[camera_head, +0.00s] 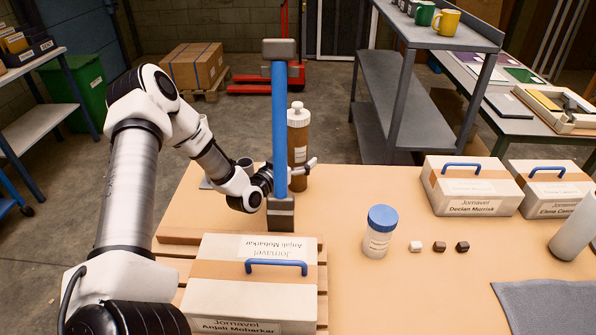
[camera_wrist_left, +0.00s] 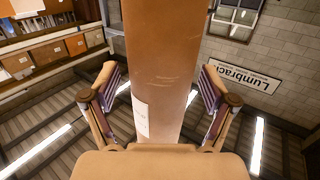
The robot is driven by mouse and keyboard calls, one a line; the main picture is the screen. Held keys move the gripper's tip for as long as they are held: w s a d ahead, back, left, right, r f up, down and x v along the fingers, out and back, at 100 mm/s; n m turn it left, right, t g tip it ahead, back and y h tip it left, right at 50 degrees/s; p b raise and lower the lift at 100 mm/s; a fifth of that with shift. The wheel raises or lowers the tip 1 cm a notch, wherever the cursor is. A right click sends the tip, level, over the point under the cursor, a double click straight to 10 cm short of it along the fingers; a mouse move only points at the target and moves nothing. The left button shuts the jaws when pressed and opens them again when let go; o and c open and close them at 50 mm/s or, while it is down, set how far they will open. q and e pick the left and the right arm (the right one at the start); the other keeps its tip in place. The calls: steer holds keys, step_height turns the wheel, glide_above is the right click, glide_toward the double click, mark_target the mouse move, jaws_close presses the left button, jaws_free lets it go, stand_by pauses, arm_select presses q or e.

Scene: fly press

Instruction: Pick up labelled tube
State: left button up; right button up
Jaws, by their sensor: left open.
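The labelled tube (camera_head: 298,138) is a brown upright cylinder with a white cap and a pale label. It stands at the far part of the orange-tan table, partly hidden by a blue post in the head view. In the left wrist view the brown tube (camera_wrist_left: 155,50), with a white label on its side, runs between the fingers. My left gripper (camera_head: 297,172) reaches in from the left behind the post, low on the tube. Its two fingers (camera_wrist_left: 158,78) are apart on either side of the tube, with gaps visible. My right gripper is not in view.
The blue post (camera_head: 279,120) with a grey base stands directly in front of the tube. A white box with a blue handle (camera_head: 215,295) lies in front. A blue-lidded jar (camera_head: 378,240), small blocks and two more boxes (camera_head: 470,195) are to the right. Between them the table is clear.

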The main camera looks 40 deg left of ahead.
arm_select(q)
steer(key=c, duration=1.6)
steer(key=shift+o, duration=0.2)
steer(key=shift+r, duration=0.15)
